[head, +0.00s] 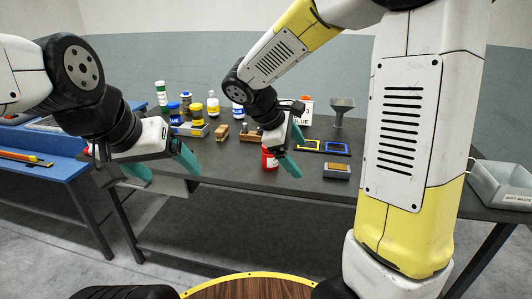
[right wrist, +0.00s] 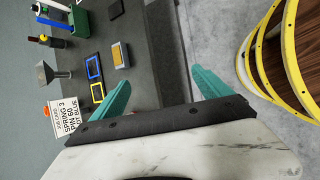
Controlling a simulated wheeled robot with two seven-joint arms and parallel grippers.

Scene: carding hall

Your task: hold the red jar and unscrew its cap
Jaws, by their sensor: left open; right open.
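The red jar (head: 269,159) stands upright on the dark table near its front edge in the head view. My right gripper hides its upper part, so its cap cannot be made out. My right gripper (head: 294,152) is open beside and in front of the jar, with teal fingers. My left gripper (head: 163,167) is open and empty, left of the jar at the table's front left edge.
Several bottles and jars, including a blue one (head: 174,112), stand at the back left. A grey funnel (head: 341,110), a blue frame (head: 337,147) and a grey block (head: 337,171) are at right. A waste bin (head: 508,184) sits far right.

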